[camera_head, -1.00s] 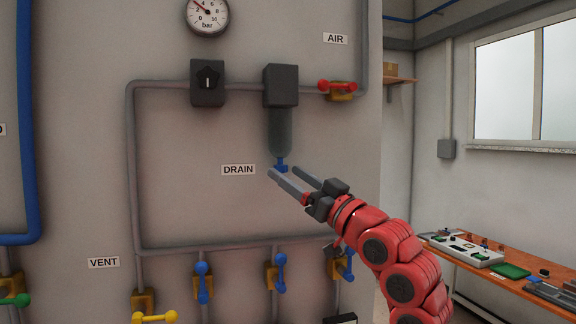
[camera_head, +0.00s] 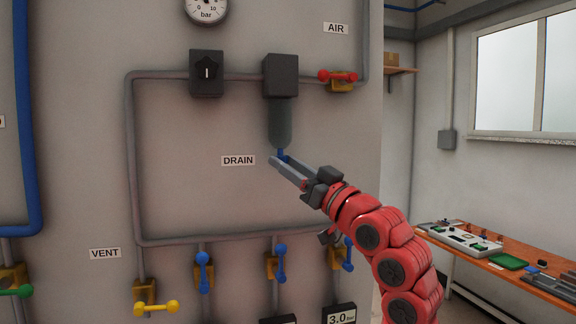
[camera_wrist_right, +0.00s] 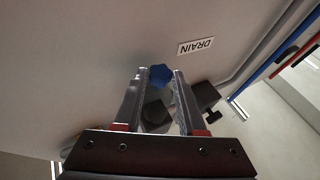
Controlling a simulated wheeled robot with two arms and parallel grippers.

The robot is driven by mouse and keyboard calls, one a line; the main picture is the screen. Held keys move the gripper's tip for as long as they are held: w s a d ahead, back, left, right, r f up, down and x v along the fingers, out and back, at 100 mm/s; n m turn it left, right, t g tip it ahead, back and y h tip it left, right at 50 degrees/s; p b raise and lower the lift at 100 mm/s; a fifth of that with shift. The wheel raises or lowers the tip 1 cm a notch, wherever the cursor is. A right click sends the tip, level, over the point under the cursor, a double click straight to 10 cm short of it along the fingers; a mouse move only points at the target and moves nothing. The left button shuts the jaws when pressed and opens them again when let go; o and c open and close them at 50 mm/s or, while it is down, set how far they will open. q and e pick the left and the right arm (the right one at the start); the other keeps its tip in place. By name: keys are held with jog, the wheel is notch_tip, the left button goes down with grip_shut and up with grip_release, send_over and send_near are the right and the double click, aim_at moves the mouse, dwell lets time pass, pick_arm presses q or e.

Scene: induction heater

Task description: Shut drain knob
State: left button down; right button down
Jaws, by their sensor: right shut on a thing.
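The blue drain knob (camera_head: 282,154) sits at the bottom of the dark cylindrical filter bowl (camera_head: 280,122), right of the DRAIN label (camera_head: 238,160). My right gripper (camera_head: 279,161) reaches it from the lower right, with its fingers closed on the knob. In the right wrist view the star-shaped blue knob (camera_wrist_right: 160,75) shows between the fingertips (camera_wrist_right: 161,80). Part of the knob is hidden by the fingers in the head view. My left gripper is not in view.
A red-handled AIR valve (camera_head: 338,78) and a black rotary knob (camera_head: 207,72) are on the pipe above. Several blue-handled valves (camera_head: 203,270) and a yellow VENT valve (camera_head: 155,305) line the wall below. A workbench (camera_head: 530,280) stands at the right.

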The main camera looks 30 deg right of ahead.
jog(key=shift+a+m+t+h+b, duration=0.2)
jog(key=shift+m+h+b, duration=0.7)
jog(key=shift+h, duration=0.95)
jog(key=shift+a+m+t+h+b, duration=0.1)
jog(key=shift+a+m+h+b, duration=0.1)
jog(key=shift+m+h+b, duration=1.2)
jog(key=shift+a+m+t+h+b, duration=0.1)
jog(key=shift+a+m+h+b, duration=0.35)
jog(key=shift+h, duration=1.8)
jog(key=shift+d, duration=0.25)
jog(key=shift+m, duration=0.25)
jog(key=c, duration=0.5)
grip_release()
jog(key=shift+s, duration=0.1)
